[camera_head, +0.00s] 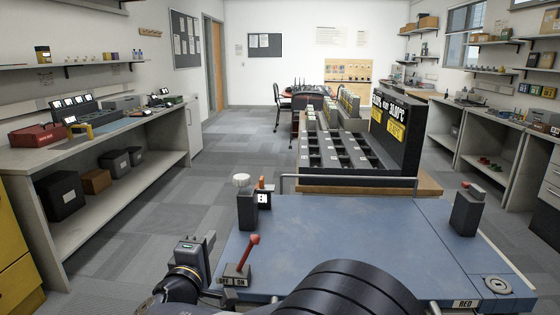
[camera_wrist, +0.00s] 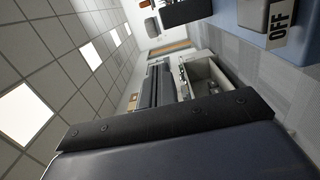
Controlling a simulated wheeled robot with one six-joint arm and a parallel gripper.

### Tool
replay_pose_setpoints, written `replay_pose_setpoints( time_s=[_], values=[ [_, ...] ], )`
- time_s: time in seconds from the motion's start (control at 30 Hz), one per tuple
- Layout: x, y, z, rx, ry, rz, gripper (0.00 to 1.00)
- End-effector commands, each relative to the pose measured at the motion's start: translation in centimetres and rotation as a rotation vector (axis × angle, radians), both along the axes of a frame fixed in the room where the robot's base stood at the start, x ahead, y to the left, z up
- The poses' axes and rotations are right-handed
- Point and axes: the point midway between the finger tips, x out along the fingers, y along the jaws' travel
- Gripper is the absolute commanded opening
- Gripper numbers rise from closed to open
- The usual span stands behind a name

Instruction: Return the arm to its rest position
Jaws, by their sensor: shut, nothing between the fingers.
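My arm (camera_head: 350,290), black and ribbed, reaches in from the bottom of the head view and bends low to the left. My gripper (camera_head: 203,245) is at the left edge of the blue deck (camera_head: 350,225), just left of a red lever (camera_head: 250,245) on a small box marked ON. It is shut, with nothing held. The wrist view is tilted on its side, with ceiling panels at left. A dark bolted bar (camera_wrist: 190,115) fills its lower part. A label reading OFF (camera_wrist: 281,22) shows at its top right.
Beyond the deck is a rack of dark slots (camera_head: 340,150). Benches line the left (camera_head: 110,135) and right (camera_head: 480,130) walls. Carpeted floor (camera_head: 190,190) at left is clear.

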Motion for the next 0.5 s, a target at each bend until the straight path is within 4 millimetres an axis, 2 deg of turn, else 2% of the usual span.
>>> replay_pose_setpoints(
  time_s=[0.03, 0.5],
  values=[
    [0.0, 0.3, 0.4, -0.022, 0.003, 0.001, 0.0],
    [0.1, 1.8, -0.8, -0.181, 0.015, 0.0, 0.0]
  ],
)
